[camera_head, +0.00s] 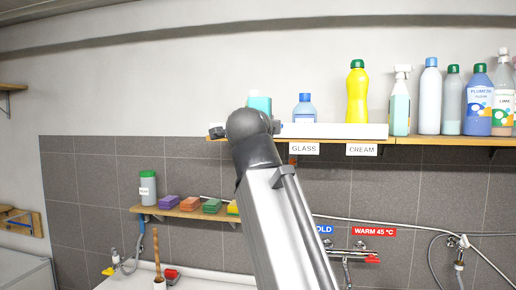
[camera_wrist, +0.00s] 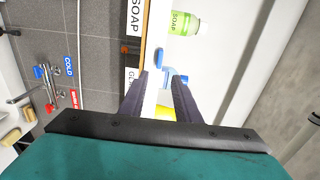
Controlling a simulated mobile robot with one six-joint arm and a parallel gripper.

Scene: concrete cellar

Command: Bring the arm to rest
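My gripper (camera_wrist: 160,75) shows in the wrist view with two dark fingers apart and pointing toward the shelf. I see no object clearly held; the white, blue and yellow patches between the fingers look like shelf things beyond. In the head view my raised arm hides most of the gripper, and only a teal part shows past the dark joint. The arm reaches up in front of the upper shelf (camera_head: 440,141).
On the shelf stand a blue bottle (camera_head: 305,108), a yellow bottle (camera_head: 357,92), a spray bottle (camera_head: 400,101) and several more bottles at right. A green soap bottle (camera_wrist: 185,22) shows in the wrist view. Coloured sponges (camera_head: 190,205) lie on a lower shelf; taps (camera_head: 350,252) are below right.

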